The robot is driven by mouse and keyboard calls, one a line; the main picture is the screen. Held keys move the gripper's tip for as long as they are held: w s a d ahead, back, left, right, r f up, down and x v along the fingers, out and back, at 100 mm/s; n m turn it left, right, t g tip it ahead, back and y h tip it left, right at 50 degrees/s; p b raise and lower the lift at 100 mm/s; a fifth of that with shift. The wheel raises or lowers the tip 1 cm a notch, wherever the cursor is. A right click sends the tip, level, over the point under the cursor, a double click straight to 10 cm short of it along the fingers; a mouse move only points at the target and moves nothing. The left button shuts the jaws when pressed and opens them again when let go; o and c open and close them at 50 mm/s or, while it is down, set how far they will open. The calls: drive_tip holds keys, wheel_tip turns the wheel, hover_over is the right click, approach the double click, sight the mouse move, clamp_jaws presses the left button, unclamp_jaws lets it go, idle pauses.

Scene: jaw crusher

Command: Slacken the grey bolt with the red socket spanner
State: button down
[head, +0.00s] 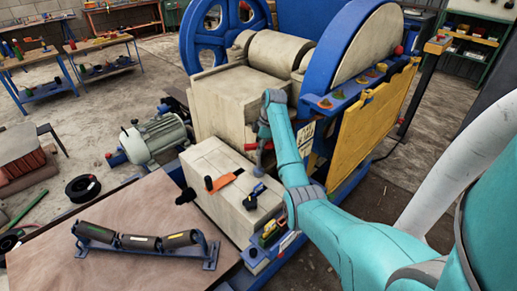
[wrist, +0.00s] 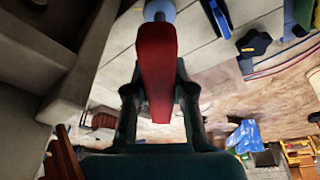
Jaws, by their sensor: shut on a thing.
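My gripper (wrist: 159,92) is shut on the red socket spanner (wrist: 157,60), with a dark finger on each side of its handle. The spanner points away from my gripper toward the top of the wrist view. At its far end is a blue-grey rounded part (wrist: 159,9), cut by the frame edge; I cannot tell whether this is the socket or the grey bolt. In the head view my teal arm reaches to the crusher's front, and a small red piece, likely the spanner (head: 250,147), shows beside the arm's end. The grey bolt cannot be made out for certain.
The pale crusher body (head: 240,100) stands close behind my arm, with a yellow panel (head: 375,125) to the right. A pale block (head: 215,165) bears an orange-handled tool (head: 222,182) and a dark-and-blue knob (head: 255,195). A roller frame (head: 145,242) lies on the brown table.

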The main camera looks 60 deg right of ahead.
drive_tip(key=shift+f, duration=0.1)
drive_tip(key=c, duration=0.9)
unclamp_jaws()
